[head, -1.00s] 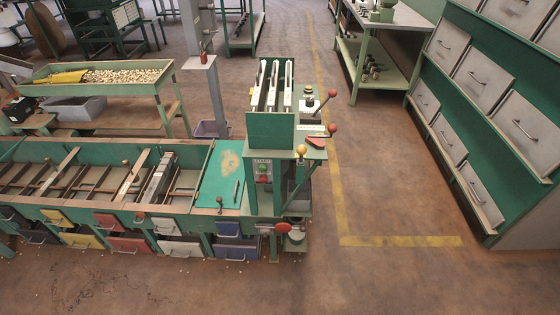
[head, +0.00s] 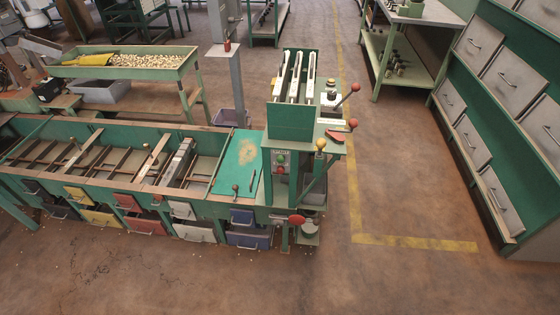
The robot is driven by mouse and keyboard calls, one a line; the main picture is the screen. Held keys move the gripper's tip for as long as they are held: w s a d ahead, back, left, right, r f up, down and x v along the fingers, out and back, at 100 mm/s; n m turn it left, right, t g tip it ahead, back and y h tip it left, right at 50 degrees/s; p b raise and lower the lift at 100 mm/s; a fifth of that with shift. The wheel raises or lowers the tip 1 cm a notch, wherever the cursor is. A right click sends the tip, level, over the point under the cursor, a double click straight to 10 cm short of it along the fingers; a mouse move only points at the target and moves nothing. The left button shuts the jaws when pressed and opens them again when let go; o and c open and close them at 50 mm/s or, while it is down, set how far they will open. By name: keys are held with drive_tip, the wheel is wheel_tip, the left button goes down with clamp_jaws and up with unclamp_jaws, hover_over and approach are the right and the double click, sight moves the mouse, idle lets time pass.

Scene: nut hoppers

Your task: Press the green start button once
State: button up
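The green start button (head: 281,159) is a tiny dot on a small grey control panel (head: 273,163). A red button (head: 281,169) sits close to it on the same panel. The panel is on the front of a green machine (head: 292,122) at the right end of the long sorting bench. The buttons are too small in this view to tell whether either is pressed in. My gripper and arm are not in view.
A lever with a yellow ball (head: 320,144) and red-knobbed levers (head: 355,87) stick out right of the panel. A red round knob (head: 296,219) is below. Several coloured drawers (head: 248,239) line the bench front. The floor in front (head: 300,285) is clear.

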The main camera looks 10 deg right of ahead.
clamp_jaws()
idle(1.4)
